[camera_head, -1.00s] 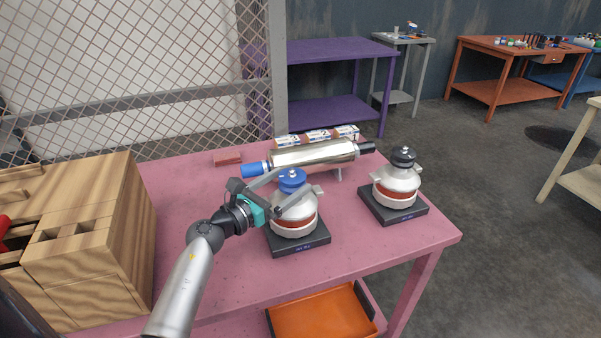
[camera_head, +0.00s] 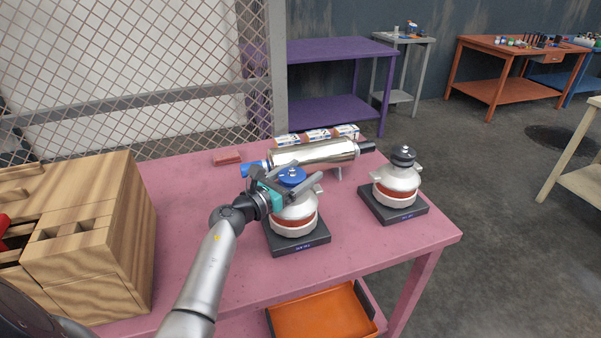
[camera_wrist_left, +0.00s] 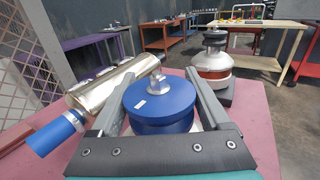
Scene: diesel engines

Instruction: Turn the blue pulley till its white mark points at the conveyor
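The blue pulley (camera_head: 292,176) sits on top of a silver and red engine unit (camera_head: 294,212) on a dark base. In the left wrist view the pulley (camera_wrist_left: 163,108) fills the middle, and its small white mark (camera_wrist_left: 140,104) is on the top face, near the left edge. My left gripper (camera_head: 299,172) has its fingers spread on both sides of the pulley. In the left wrist view the gripper (camera_wrist_left: 160,82) has a finger close to each side; contact is unclear. I cannot pick out a conveyor. My right gripper is not in view.
A second unit with a black pulley (camera_head: 403,155) stands to the right. A silver cylinder with a blue end (camera_head: 312,152) lies behind the blue pulley. A wooden box (camera_head: 95,240) fills the table's left. The pink table (camera_head: 350,255) is clear in front.

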